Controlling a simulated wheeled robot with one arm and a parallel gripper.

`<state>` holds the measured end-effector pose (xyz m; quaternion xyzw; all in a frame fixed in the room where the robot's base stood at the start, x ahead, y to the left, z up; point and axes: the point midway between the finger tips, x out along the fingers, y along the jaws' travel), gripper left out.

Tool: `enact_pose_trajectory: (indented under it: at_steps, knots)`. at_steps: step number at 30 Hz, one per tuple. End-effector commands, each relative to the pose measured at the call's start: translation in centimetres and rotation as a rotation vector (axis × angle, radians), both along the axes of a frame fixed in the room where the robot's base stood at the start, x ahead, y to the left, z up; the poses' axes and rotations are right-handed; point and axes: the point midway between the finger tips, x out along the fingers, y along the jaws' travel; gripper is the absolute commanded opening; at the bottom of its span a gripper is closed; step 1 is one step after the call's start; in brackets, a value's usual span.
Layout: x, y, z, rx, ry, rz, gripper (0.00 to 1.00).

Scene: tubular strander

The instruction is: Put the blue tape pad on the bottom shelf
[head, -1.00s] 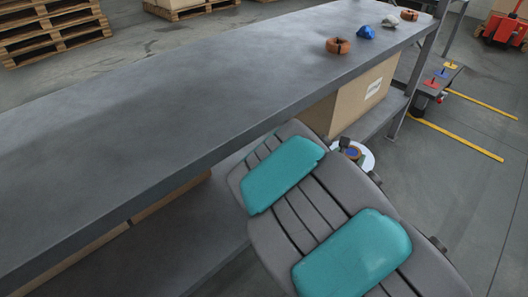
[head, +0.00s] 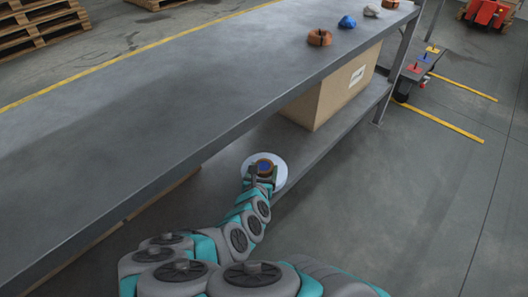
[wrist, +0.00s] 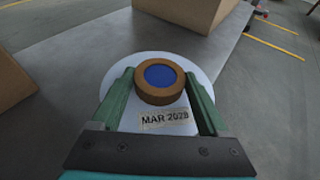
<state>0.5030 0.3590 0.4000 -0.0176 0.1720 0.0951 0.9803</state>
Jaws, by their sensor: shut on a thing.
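The blue tape pad (wrist: 161,76) is a pale, flat disc with a brown ring and a blue centre, and a label reading "MAR 2028". It also shows in the head view (head: 280,176). My gripper (wrist: 160,84) is shut on it, with green fingers on both sides of the brown ring; it also shows in the head view (head: 262,172). The bottom shelf (head: 222,176) is a grey board under the long worktop. The pad is at the shelf's front edge in the head view. I cannot tell whether it touches the shelf.
A cardboard box (head: 333,92) stands on the bottom shelf to the right. Another box (wrist: 12,80) shows at left in the wrist view. Shelf between them looks clear. The worktop (head: 150,120) overhangs; it bears brown rings (head: 319,38) and a blue lump (head: 347,22).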

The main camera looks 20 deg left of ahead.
Motion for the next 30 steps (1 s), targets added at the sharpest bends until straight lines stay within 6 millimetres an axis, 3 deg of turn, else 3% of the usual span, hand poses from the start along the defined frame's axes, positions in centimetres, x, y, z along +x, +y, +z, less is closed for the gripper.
enact_pose_trajectory:
  at_steps: [21,30]
  knots:
    - [9.6,2.0,-1.1,0.005,0.003,-0.003,0.04]
    - [12.1,2.6,-1.3,0.001,0.005,-0.002,0.04]
